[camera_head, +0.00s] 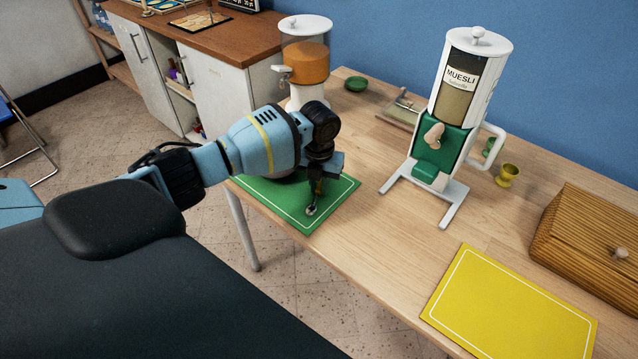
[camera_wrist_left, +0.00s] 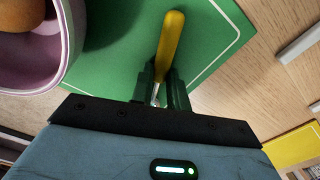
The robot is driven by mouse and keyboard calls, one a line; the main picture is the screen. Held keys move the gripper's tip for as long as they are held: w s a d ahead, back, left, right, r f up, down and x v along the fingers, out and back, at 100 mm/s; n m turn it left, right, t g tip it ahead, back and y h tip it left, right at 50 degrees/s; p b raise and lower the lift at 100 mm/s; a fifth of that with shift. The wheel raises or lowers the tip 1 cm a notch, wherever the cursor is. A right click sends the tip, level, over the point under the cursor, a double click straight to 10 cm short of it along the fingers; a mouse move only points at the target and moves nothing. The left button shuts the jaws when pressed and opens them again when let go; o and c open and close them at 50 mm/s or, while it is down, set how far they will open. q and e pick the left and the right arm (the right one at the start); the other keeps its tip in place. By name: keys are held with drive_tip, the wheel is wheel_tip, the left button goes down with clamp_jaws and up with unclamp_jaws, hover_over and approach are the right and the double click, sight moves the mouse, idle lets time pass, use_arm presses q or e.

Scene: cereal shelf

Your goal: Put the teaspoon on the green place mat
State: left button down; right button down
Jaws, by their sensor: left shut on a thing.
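The green place mat (camera_head: 335,192) lies at the table's near left edge. My left gripper (camera_head: 316,188) is over the mat, pointing down. It is shut on the teaspoon, whose metal end (camera_head: 311,210) shows below the fingers in the head view. In the left wrist view the teaspoon's yellow handle (camera_wrist_left: 171,45) sticks out past the gripper (camera_wrist_left: 161,92), above the green mat (camera_wrist_left: 118,62). I cannot tell whether the spoon touches the mat. My right gripper is not in view.
A pale pink bowl (camera_wrist_left: 68,62) with something brown in it is beside the gripper. A cereal dispenser (camera_head: 304,60) stands behind, and a muesli dispenser (camera_head: 455,110) to the right. A yellow mat (camera_head: 510,305), a yellow egg cup (camera_head: 508,175) and a wooden bread box (camera_head: 590,240) are further right.

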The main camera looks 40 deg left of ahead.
sight(319, 188)
use_arm(q)
drive_tip(key=shift+f, duration=0.25)
drive_tip(key=c, duration=1.4)
unclamp_jaws()
drive_tip(key=shift+r, duration=0.1)
drive_tip(key=shift+o, duration=0.2)
drive_tip(key=shift+r, duration=0.1)
drive_tip(key=shift+r, duration=0.3)
wheel_tip(319, 188, up, 12)
drive_tip(key=p, duration=0.1)
drive_tip(key=shift+f, duration=0.25)
